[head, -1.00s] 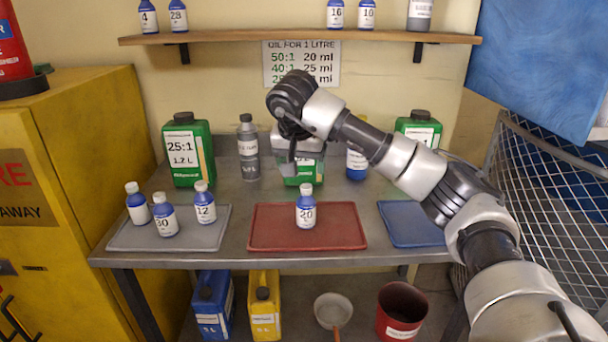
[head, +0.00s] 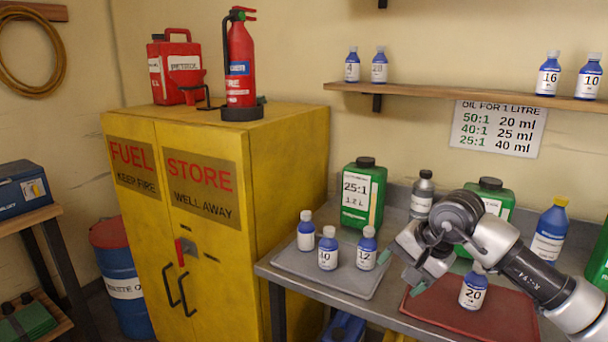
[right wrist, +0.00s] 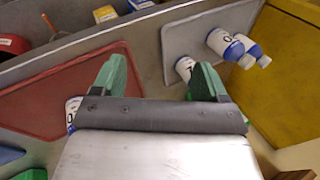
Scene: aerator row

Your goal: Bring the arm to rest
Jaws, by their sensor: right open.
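My right arm (head: 520,270) reaches in from the right over the bench. Its gripper (head: 400,273) has green fingertips and hangs between the grey tray and the red tray. The fingers are apart with nothing between them; the right wrist view (right wrist: 160,76) shows the same. A blue bottle marked 20 (head: 473,291) stands on the red tray (head: 500,318), just right of the gripper. A blue bottle marked 12 (head: 367,250) stands on the grey tray (head: 345,286), left of the gripper. My left gripper is not in view.
Two more blue bottles stand on the grey tray. Green cans (head: 362,195) and a grey bottle (head: 421,196) stand behind the arm. A yellow cabinet (head: 215,220) is left of the bench, with a fire extinguisher (head: 240,65) on top. A shelf (head: 450,94) holds several bottles.

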